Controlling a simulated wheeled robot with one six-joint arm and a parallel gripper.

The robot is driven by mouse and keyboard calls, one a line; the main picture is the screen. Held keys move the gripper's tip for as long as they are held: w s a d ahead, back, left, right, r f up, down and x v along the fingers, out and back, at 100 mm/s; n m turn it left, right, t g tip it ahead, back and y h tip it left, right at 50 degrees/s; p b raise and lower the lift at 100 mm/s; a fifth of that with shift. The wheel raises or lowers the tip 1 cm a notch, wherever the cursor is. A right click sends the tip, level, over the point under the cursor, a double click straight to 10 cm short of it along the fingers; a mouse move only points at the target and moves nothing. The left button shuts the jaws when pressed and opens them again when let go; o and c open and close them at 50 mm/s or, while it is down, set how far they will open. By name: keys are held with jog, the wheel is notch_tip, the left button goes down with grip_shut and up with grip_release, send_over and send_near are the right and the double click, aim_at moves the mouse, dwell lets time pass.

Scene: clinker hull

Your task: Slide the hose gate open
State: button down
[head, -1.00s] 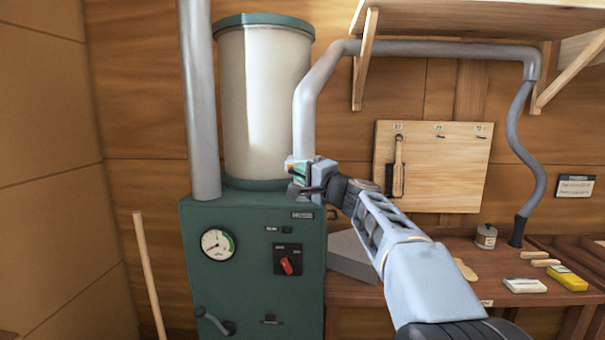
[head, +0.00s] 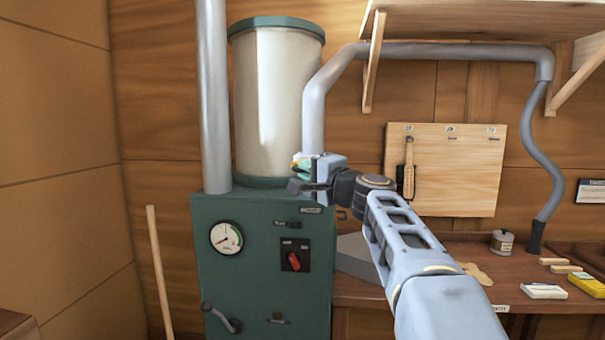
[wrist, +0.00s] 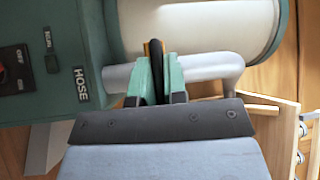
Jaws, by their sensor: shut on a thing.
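The hose gate's dark handle (wrist: 156,66) stands between the two green fingers of my gripper (wrist: 158,80) in the wrist view, with a thin brass-coloured edge beside it. My gripper is shut on this handle. In the head view my gripper (head: 303,170) is at the foot of the grey hose pipe (head: 314,110), just above the green machine cabinet (head: 262,265). A HOSE label (wrist: 82,84) is on the cabinet in the wrist view. My gripper hides most of the gate, and I cannot tell how far it is open.
A cream drum (head: 278,95) and a vertical metal pipe (head: 213,100) stand on the cabinet, close to my gripper. A wooden shelf (head: 480,20) is above right. A workbench (head: 450,290) with small items is at the right. A wooden pole (head: 159,270) leans at the left.

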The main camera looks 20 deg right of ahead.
jog(key=c, duration=1.4)
grip_release()
jog(key=shift+s, duration=0.2)
jog(key=shift+o, duration=1.2)
jog(key=b+v, duration=0.2)
jog(key=v, duration=1.1)
jog(key=shift+s+b, duration=0.3)
jog(key=shift+b, duration=0.1)
jog(key=shift+d+f, duration=0.1)
